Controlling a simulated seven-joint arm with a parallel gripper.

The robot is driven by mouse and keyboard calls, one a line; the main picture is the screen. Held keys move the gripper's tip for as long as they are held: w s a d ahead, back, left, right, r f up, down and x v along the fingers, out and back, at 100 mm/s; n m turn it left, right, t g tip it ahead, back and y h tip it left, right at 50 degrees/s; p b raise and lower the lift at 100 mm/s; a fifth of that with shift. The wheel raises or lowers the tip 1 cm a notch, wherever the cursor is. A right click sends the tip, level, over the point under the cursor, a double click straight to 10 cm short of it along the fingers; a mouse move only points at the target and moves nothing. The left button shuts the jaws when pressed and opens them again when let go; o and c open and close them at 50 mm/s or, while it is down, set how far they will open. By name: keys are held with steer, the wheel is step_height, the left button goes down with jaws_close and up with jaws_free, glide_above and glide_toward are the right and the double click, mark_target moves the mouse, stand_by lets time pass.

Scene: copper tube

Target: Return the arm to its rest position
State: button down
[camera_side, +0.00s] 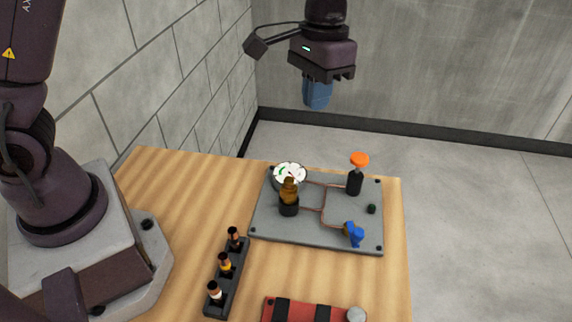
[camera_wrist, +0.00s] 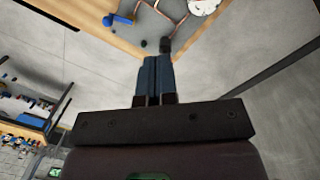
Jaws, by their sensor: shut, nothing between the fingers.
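My gripper (camera_side: 317,94) hangs in the air above the back of the table in the side view, with its blue fingers pointing down. The fingers are shut against each other with nothing between them. They also show in the wrist view (camera_wrist: 152,62), pressed side by side. The gripper is well clear of the grey plate (camera_side: 347,230) and touches nothing. My arm's upper part runs out of the top of the side view.
The plate carries copper tubing, a white gauge (camera_side: 289,174), an orange-topped black post (camera_side: 359,161), a brass fitting (camera_side: 289,190) and a blue valve handle (camera_side: 354,235). A black rack (camera_side: 220,288) of several small parts and a red tray (camera_side: 299,309) lie nearer. The air around the gripper is free.

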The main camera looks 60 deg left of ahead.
steer(key=s+a+r+t, duration=0.2)
steer(key=s+a+r, duration=0.1)
steer(key=s, duration=0.3)
steer(key=s+a+r+t, duration=0.2)
steer(key=s+r, duration=0.1)
steer(key=s, duration=0.4)
steer(key=s+a+r+t, duration=0.2)
steer(key=s+a, duration=0.1)
steer(key=s, duration=0.4)
steer(key=shift+a+r+y, duration=0.3)
steer(key=shift+a+r, duration=0.05)
steer(key=shift+r, duration=0.05)
steer(key=c, duration=1.6)
jaws_free()
steer(key=shift+r+t, duration=0.3)
steer(key=shift+r, duration=0.05)
steer(key=o, duration=0.3)
steer(key=shift+a+r, duration=0.1)
steer(key=shift+r, duration=0.05)
steer(key=o, duration=0.4)
steer(key=shift+c, duration=0.2)
steer(key=n+g, duration=0.1)
steer(key=g, duration=0.5)
glide_above(359, 230)
step_height(359, 230, down, 16)
steer(key=shift+n, duration=0.3)
step_height(359, 230, down, 13)
steer(key=shift+f, duration=0.15)
